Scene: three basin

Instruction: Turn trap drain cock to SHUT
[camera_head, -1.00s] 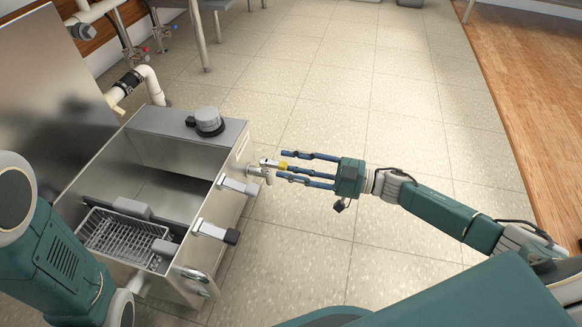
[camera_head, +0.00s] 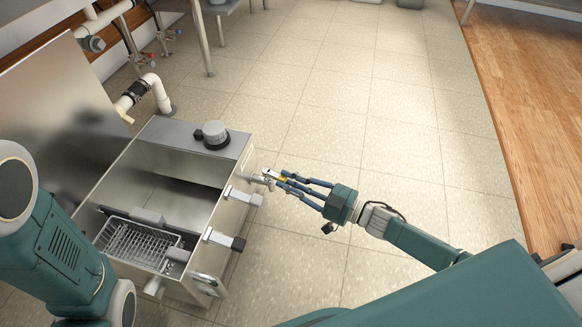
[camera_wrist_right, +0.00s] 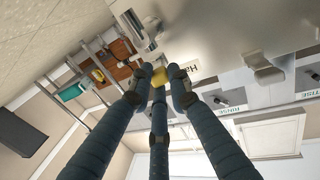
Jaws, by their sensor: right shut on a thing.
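The trap drain cock (camera_head: 270,174) is a small silver valve on the right side of the open steel trap box (camera_head: 235,166). Its handle has a yellow part (camera_head: 283,179). My right gripper (camera_head: 286,182) reaches in from the right, with its blue fingers closed around the handle. The right wrist view shows the yellow part (camera_wrist_right: 160,77) between the fingertips (camera_wrist_right: 157,80); the fingers cover most of the handle. Whether the cock stands at open or SHUT cannot be told. My left arm shows at the left edge; its gripper is out of view.
Tiled floor (camera_head: 350,110) right of the trap is clear.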

